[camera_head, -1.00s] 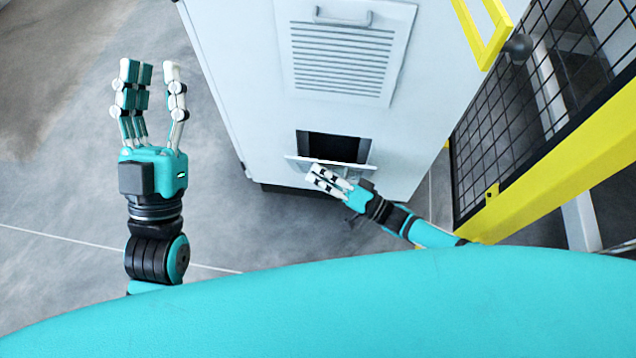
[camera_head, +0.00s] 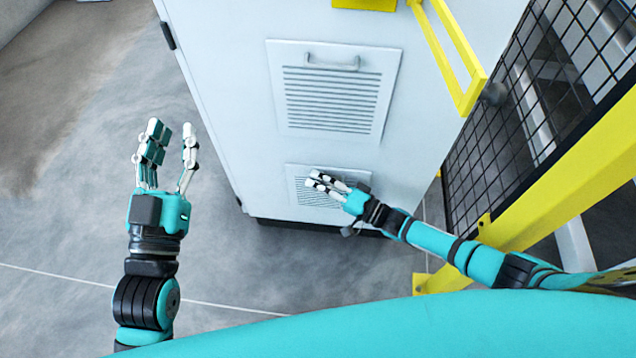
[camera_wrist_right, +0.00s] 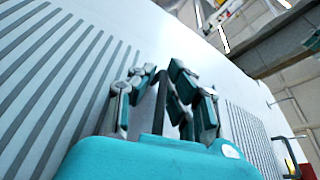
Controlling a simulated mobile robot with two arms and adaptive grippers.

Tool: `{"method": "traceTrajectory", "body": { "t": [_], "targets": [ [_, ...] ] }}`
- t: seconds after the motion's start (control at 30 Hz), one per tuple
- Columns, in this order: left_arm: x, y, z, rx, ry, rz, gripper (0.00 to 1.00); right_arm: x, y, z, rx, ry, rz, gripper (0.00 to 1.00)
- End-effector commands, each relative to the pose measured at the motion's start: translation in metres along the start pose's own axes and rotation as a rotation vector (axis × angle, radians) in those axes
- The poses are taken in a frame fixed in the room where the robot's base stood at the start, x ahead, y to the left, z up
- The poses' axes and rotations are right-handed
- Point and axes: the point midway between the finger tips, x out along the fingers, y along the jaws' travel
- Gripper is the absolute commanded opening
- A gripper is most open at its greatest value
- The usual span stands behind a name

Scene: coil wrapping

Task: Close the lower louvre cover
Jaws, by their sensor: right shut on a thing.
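The lower louvre cover (camera_head: 302,196) is a pale slatted panel low on the light cabinet front. It lies over its opening and looks flush with the front; no dark gap shows. My right gripper (camera_head: 316,180) is in front of it, shut on the cover's handle, which is mostly hidden by the fingers. In the right wrist view, the fingers (camera_wrist_right: 165,85) close around a grey bar beside the cover's slats (camera_wrist_right: 50,80). My left gripper (camera_head: 172,130) is open and empty, held over the floor left of the cabinet.
The upper louvre cover (camera_head: 332,90) with its bar handle (camera_head: 332,64) sits shut above. A yellow handle frame (camera_head: 450,55) sticks out at the cabinet's upper right. A black mesh fence with a yellow post (camera_head: 570,170) stands close on the right. The floor at left is clear.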

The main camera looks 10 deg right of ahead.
Motion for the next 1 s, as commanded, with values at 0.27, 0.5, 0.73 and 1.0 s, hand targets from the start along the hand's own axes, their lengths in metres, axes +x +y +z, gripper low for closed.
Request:
{"method": "traceTrajectory", "body": {
  "t": [0.27, 0.5, 0.73, 1.0],
  "targets": [
    [0.0, 0.0, 0.0, 0.0, -0.001, 0.0, 0.29, 0.006, -0.009, -0.007, -0.006, 0.01, -0.023, 0.22],
    [0.0, 0.0, 0.0, 0.0, 0.0, 0.0, 0.29, 0.005, -0.006, -0.006, -0.004, 0.008, -0.016, 0.32],
    [0.0, 0.001, -0.001, -0.001, 0.004, 0.001, 0.29, 0.002, -0.004, -0.004, -0.003, 0.006, -0.009, 0.32],
    [0.0, 0.0, -0.001, -0.001, 0.003, 0.001, 0.29, -0.034, -0.002, -0.004, -0.003, 0.006, -0.005, 0.32]
  ]
}}
